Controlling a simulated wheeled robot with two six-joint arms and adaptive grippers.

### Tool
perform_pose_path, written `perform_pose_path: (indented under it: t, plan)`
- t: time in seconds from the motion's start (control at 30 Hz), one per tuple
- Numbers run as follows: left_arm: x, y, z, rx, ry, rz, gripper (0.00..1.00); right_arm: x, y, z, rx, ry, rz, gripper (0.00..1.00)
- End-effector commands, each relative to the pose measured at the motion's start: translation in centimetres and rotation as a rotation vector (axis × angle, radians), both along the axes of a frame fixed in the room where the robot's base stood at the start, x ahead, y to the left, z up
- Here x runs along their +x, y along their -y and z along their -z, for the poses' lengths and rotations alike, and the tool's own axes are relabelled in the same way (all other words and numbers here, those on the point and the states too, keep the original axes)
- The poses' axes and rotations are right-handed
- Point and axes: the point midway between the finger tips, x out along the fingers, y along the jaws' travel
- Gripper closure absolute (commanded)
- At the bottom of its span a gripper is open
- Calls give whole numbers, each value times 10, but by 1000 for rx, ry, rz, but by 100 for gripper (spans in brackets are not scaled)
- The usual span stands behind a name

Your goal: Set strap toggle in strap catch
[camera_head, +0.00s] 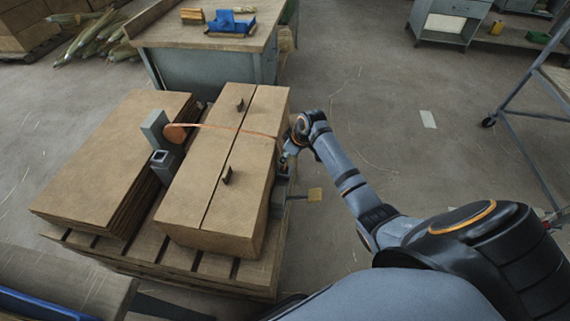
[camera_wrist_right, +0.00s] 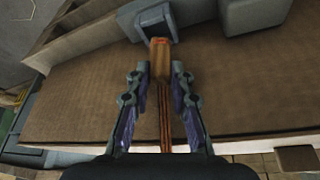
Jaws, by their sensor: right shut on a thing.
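My right gripper (camera_head: 287,160) is low beside the right side of the carton pair (camera_head: 222,170) on the pallet. In the right wrist view its fingers (camera_wrist_right: 160,75) are shut on the strap toggle (camera_wrist_right: 160,58), a small wooden-coloured block with an orange end. The orange strap (camera_head: 225,128) runs from a round orange piece at left, across the carton tops, to my right gripper; it also shows between the fingers (camera_wrist_right: 164,115). A grey block with a dark face, seemingly the strap catch (camera_wrist_right: 150,20), is just beyond the toggle. Whether they touch I cannot tell. My left gripper is not in view.
A flat brown stack (camera_head: 110,160) and grey posts (camera_head: 155,130) stand left of the cartons on the wooden pallet (camera_head: 190,262). A rod with a tan end piece (camera_head: 315,194) sticks out right of the pallet. A workbench (camera_head: 215,60) stands behind.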

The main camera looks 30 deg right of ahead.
Motion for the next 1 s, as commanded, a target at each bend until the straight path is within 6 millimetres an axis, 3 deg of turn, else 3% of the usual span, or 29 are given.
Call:
perform_pose_path:
  t: [0.13,0.37,0.5,0.73,0.77,0.8,1.0]
  plan:
    - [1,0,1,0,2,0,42,3,0,3,1,1,0,97]
    - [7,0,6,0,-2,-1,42,5,0,36,-1,-1,-1,97]
    - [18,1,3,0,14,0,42,6,0,37,-2,2,-1,97]
    - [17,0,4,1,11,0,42,6,0,40,-1,1,-1,97]
    - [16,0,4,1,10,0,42,5,0,40,-1,1,-1,77]
    - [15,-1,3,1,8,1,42,6,0,40,-1,1,-1,72]
    - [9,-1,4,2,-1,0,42,5,0,40,-1,1,-1,69]
